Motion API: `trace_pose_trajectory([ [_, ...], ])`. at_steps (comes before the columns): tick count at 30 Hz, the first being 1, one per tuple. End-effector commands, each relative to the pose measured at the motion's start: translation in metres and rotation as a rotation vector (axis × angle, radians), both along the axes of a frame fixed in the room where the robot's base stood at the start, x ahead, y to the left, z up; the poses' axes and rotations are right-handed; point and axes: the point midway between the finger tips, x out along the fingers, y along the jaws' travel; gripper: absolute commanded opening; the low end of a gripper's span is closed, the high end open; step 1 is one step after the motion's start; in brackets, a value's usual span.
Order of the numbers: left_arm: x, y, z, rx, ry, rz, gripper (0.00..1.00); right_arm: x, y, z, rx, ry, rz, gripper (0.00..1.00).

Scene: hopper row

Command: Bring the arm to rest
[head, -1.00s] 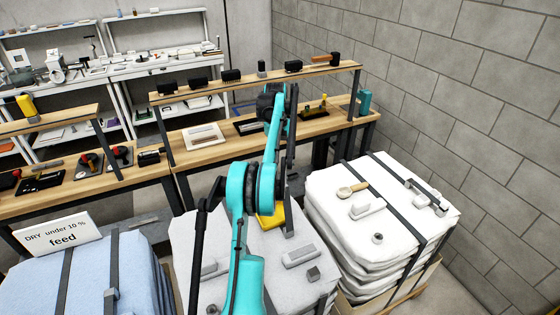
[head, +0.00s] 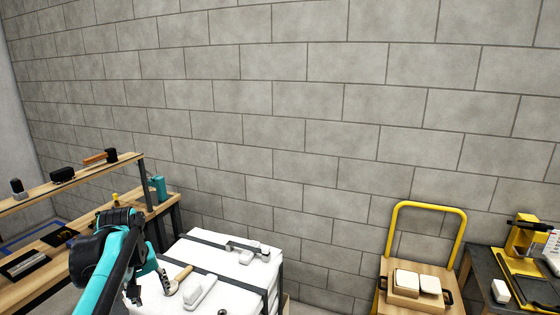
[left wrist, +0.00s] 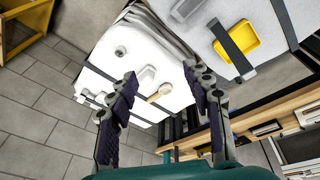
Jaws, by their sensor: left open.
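My left arm (head: 112,265), teal and black, comes in at the lower left of the head view. My left gripper (head: 152,288) is at its end, small and partly hidden, by the white sack stack. In the left wrist view the two dark fingers of my left gripper (left wrist: 161,84) stand wide apart with nothing between them. Beyond them shows the strapped white sack stack (left wrist: 125,32), with a wooden-handled tool (left wrist: 160,92) on its top. My right gripper is not in view.
The tool (head: 179,279) and a pale block (head: 200,291) lie on the white stack (head: 228,268). A wooden bench (head: 42,262) stands at left. A yellow-handled cart (head: 430,206) and a dark table (head: 484,262) stand at right. A yellow scoop (left wrist: 236,42) lies on another sack.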

Motion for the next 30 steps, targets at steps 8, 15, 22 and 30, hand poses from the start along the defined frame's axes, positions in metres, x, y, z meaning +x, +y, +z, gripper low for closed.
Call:
trace_pose_trajectory([
  [8,-0.078,-0.121,-0.047,0.114,-0.169,-0.330,0.50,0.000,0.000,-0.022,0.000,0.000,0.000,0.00],
  [15,-0.138,-0.178,-0.105,0.193,-0.300,-0.553,0.50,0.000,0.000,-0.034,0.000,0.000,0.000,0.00],
  [22,-0.158,-0.194,-0.130,0.221,-0.350,-0.632,0.50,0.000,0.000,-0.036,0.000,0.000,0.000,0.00],
  [30,-0.158,-0.195,-0.130,0.222,-0.352,-0.633,0.50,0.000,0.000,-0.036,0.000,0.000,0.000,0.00],
])
